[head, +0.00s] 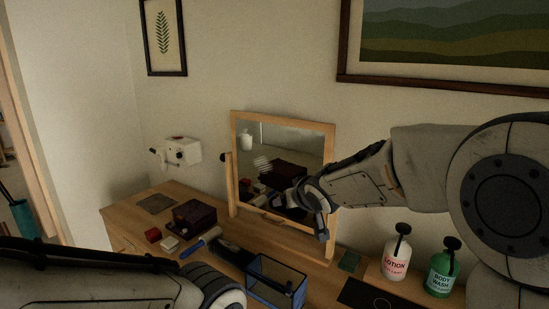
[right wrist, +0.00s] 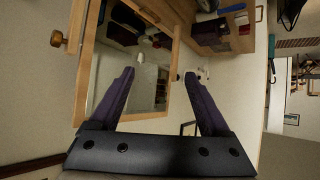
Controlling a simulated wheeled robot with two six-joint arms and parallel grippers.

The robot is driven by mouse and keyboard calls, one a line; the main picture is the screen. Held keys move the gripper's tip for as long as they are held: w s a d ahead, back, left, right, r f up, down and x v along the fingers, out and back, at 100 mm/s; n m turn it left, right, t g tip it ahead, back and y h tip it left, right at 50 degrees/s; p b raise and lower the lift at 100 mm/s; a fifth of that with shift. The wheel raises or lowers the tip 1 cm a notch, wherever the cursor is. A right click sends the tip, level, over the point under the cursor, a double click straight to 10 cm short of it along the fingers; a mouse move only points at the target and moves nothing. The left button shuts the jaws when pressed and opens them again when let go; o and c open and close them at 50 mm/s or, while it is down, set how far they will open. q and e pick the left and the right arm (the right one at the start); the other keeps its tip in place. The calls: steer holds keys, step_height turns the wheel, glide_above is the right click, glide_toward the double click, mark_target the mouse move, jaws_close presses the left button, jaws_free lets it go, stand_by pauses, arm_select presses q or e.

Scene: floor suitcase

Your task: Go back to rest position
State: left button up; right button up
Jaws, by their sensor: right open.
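My right gripper (head: 308,214) reaches in from the right and hangs in front of the tilting wood-framed mirror (head: 234,172). In the right wrist view its two dark fingers (right wrist: 160,74) are spread apart with nothing between them. The mirror frame (right wrist: 176,70) shows beyond the fingers in that view, with a reflection in its glass.
The wooden counter (head: 128,232) holds a dark red box (head: 194,216), a blue wire basket (head: 275,283), a lotion bottle (head: 395,262) and a green body wash bottle (head: 441,276). A white device (head: 178,151) is on the wall. Small items lie near the box.

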steer(key=s+f+n+g, duration=0.1)
steer(key=s+f+g, duration=0.2)
steer(key=s, duration=0.9)
steer(key=s+f+n+g+h+b, duration=0.1)
steer(key=s+f+g, duration=0.3)
steer(key=s, duration=0.9)
steer(key=s+f+n+g+b, duration=0.1)
steer(key=s+f+n+g, duration=0.1)
steer(key=s+f, duration=0.5)
steer(key=s+g, duration=0.1)
steer(key=s, duration=0.5)
steer(key=shift+d+f+g+h, duration=0.25)
steer(key=shift+g+h, duration=0.15)
